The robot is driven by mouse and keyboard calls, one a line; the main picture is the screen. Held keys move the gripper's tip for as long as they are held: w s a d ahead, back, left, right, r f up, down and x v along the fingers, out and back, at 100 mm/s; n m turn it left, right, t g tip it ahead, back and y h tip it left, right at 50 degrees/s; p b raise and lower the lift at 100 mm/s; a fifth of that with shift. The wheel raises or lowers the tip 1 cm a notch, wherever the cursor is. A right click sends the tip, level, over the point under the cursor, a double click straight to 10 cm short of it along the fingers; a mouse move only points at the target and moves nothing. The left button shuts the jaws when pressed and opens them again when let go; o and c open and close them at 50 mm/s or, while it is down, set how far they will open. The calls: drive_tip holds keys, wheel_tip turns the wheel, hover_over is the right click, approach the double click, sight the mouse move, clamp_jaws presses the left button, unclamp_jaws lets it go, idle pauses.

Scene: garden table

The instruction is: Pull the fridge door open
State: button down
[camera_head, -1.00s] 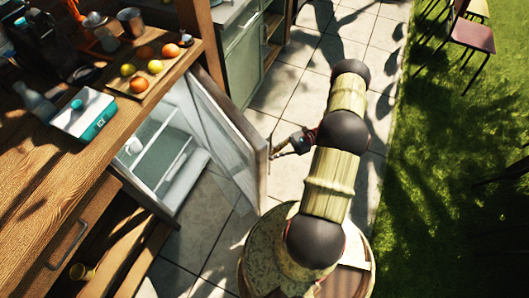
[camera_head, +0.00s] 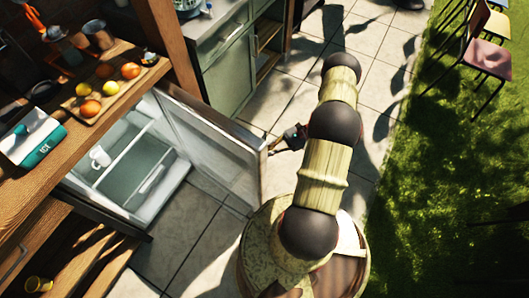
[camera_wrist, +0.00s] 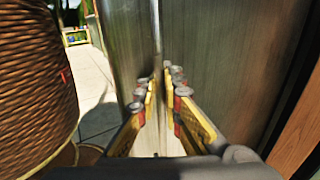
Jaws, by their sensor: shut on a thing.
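The fridge door (camera_head: 215,150) stands wide open, swung out to the right of the fridge (camera_head: 130,165) under the wooden counter. The lit interior shows, with a white mug and clear shelves or drawers. My gripper (camera_head: 288,138) is at the outer edge of the door, partly hidden behind my arm. In the wrist view my gripper (camera_wrist: 160,88) has its yellow fingers on either side of a thin upright handle (camera_wrist: 157,30) on the door's front. The exact contact at the fingertips is blurred.
A tray (camera_head: 117,88) with several fruits and a teal-white box (camera_head: 33,140) stand on the counter. A green cabinet (camera_head: 228,72) lies beyond the door. Chairs (camera_head: 490,55) stand on the grass at right. Tiled floor is clear around the door.

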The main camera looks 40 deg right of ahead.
drive_tip(key=shift+s+d, duration=0.1)
drive_tip(key=shift+d, duration=0.05)
drive_tip(key=c, duration=2)
unclamp_jaws()
drive_tip(key=shift+d, duration=0.1)
drive_tip(key=v, duration=1.2)
